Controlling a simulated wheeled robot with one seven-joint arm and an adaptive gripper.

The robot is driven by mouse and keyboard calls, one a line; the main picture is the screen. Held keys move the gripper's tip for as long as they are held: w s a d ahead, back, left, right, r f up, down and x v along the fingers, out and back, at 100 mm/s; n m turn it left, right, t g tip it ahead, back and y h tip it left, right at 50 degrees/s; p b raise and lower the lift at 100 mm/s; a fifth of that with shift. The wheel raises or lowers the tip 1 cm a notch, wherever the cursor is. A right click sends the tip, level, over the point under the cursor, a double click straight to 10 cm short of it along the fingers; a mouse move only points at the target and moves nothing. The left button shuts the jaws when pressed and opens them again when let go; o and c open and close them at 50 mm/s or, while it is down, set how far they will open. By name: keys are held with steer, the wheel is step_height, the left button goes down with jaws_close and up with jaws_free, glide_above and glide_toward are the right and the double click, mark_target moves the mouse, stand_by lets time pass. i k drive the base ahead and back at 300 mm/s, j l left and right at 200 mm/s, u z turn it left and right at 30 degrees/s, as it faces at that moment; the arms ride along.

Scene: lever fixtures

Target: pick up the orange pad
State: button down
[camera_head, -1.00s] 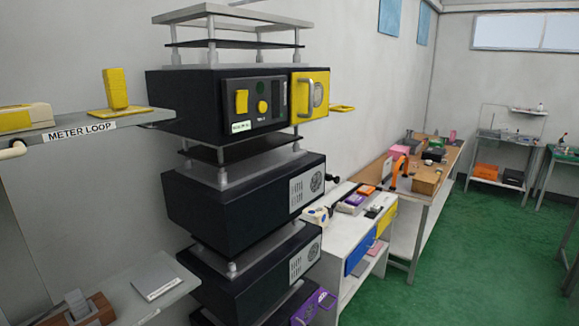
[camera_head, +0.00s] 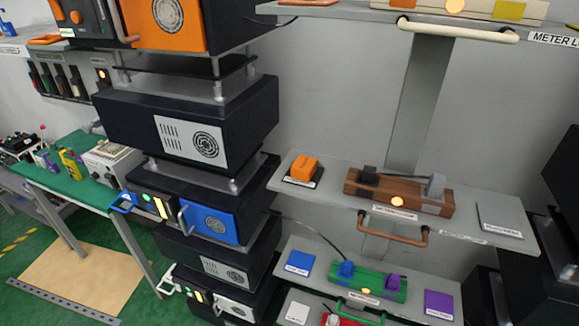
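Several orange things show in the head view, and I cannot tell which one is the orange pad. A flat orange piece (camera_head: 302,2) lies on the top shelf, cut by the upper picture edge. Another flat orange piece (camera_head: 45,39) is at the far upper left, beside the equipment stack. An orange block (camera_head: 303,168) sits on a dark plate at the left end of the middle shelf. My gripper is not in view.
The middle shelf (camera_head: 470,238) bears a brown lever fixture (camera_head: 352,189) and a grey pad (camera_head: 500,220). Below it are a blue pad (camera_head: 299,262), a green fixture (camera_head: 381,293) and a purple pad (camera_head: 439,305). A black equipment stack (camera_head: 250,112) stands left of the shelves.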

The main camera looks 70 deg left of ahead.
mark_target(303, 168)
steer(key=u, duration=2.4)
